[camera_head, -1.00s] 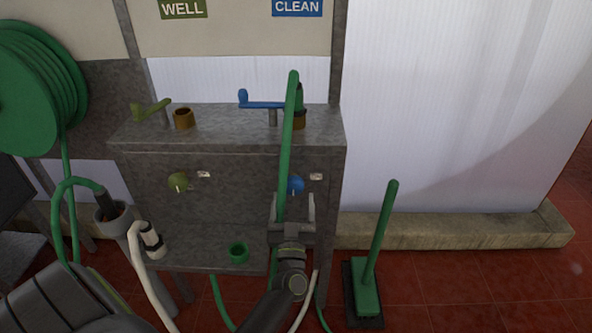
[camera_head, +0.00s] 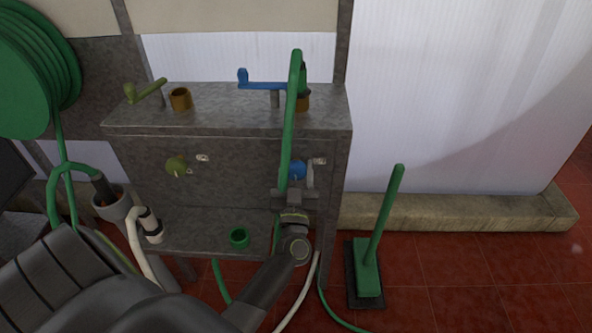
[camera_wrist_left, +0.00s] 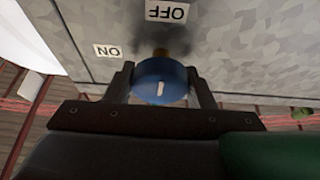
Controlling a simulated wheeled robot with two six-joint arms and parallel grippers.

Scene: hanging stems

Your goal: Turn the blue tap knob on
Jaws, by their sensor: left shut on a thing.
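The blue tap knob (camera_head: 297,169) is on the front face of the grey metal cabinet, below the CLEAN side's blue lever. In the left wrist view the blue knob (camera_wrist_left: 161,83) shows its round face with a short white mark. My left gripper (camera_head: 296,180) is at the knob, one finger on each side, shut on it. An ON label (camera_wrist_left: 107,51) lies to the left of the knob and an OFF label (camera_wrist_left: 167,11) lies above it. My right gripper is not seen.
A green hose (camera_head: 289,120) runs down in front of the cabinet (camera_head: 235,150). An olive knob (camera_head: 176,165) is to the left on the same face. A green-handled brush (camera_head: 366,270) stands on the right.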

